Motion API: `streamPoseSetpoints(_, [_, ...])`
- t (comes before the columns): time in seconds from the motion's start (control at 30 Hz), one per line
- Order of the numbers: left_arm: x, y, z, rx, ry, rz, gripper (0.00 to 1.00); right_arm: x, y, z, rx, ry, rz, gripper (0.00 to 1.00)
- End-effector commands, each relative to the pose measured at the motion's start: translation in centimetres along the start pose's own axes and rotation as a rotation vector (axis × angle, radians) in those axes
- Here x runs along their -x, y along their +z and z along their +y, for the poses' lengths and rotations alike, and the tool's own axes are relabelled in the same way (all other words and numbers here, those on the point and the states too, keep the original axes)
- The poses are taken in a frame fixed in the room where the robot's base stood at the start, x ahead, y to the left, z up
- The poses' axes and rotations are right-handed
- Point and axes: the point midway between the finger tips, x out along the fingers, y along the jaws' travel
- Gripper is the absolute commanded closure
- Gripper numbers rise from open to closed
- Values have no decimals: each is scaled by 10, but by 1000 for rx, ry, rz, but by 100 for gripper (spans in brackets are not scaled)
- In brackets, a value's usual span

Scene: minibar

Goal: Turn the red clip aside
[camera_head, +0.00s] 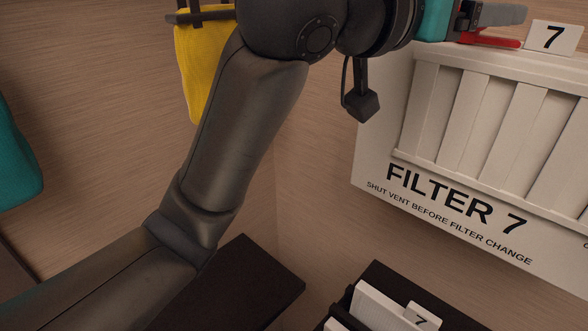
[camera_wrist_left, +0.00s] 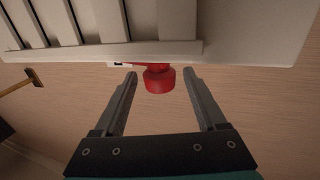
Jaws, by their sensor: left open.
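The red clip (camera_head: 490,42) is at the top edge of the white vent panel, partly hidden by my left gripper in the head view. In the left wrist view its round red knob (camera_wrist_left: 159,80) stands between the two fingers, with a flat red part (camera_wrist_left: 140,66) behind it along the panel edge. My left gripper (camera_wrist_left: 159,74) is open, one finger on each side of the knob, with gaps visible on both sides. In the head view the left gripper (camera_head: 500,15) is at the top right. My right gripper is not seen.
The white vent panel (camera_head: 375,150) reads "FILTER 7" and has a number 7 tag (camera_head: 555,37) on top. A yellow cloth (camera_head: 198,70) hangs on the wooden wall. A dark ledge (camera_head: 245,285) and a box with a 7 card (camera_head: 375,312) are below.

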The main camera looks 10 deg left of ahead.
Motion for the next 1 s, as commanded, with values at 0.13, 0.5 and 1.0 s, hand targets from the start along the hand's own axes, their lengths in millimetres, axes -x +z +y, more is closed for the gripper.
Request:
streamPoseSetpoints(0.13, [22, 1, 0, -4, -31, 3, 26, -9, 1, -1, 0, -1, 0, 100])
streamPoseSetpoints(0.5, [96, 0, 2, -5, -30, 3, 26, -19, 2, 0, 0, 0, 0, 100])
streamPoseSetpoints(1.0, [149, 9, -3, 19, -38, -13, 26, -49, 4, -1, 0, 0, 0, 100])
